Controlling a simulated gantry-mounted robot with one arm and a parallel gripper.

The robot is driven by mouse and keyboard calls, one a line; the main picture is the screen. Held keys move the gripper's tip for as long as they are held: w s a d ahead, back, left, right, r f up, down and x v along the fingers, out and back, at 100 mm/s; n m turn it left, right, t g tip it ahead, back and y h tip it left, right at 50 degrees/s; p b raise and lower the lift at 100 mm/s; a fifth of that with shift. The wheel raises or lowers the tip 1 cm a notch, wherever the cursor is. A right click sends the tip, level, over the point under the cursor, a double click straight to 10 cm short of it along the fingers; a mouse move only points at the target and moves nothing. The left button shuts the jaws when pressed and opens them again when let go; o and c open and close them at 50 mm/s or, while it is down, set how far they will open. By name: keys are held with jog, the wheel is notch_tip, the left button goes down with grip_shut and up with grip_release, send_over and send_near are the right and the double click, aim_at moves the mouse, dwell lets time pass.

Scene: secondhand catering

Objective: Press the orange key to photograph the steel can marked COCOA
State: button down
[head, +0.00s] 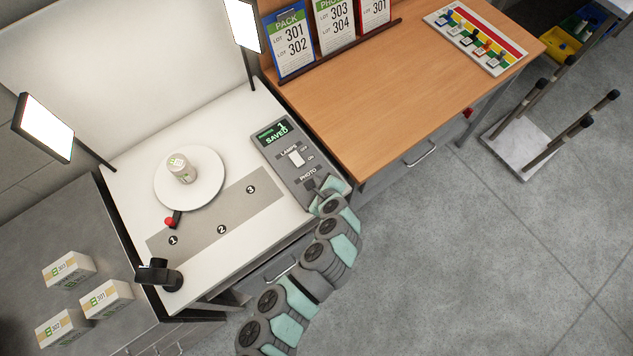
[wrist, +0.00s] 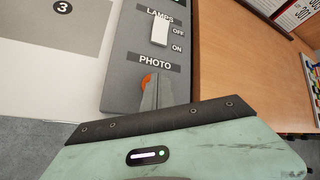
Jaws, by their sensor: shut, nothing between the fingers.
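A small can (head: 181,168) with a pale label and green marks stands upright on the round white plate (head: 212,190) in the head view; its lettering is too small to read. The grey control panel (head: 268,152) has a screen (head: 273,132) that reads "1 SAVED". The orange key (wrist: 147,80) under the word PHOTO shows in the wrist view, partly hidden by my fingers. My gripper (wrist: 157,92) is shut and empty, its tips at the key; I cannot tell whether they touch it. In the head view, my gripper (head: 318,190) covers the panel's lower end.
A white lamp switch (wrist: 160,32) sits above the key. Two lit lamp panels (head: 43,127) (head: 243,25) flank the white table. A red-tipped part (head: 171,221) lies beside the plate. Several boxes (head: 70,268) stand on the left counter.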

jog(key=shift+r+p, duration=0.6)
jog(key=shift+r, duration=0.2)
notch_tip(320, 180, up, 5)
jog(key=p, duration=0.4)
dwell(1.0)
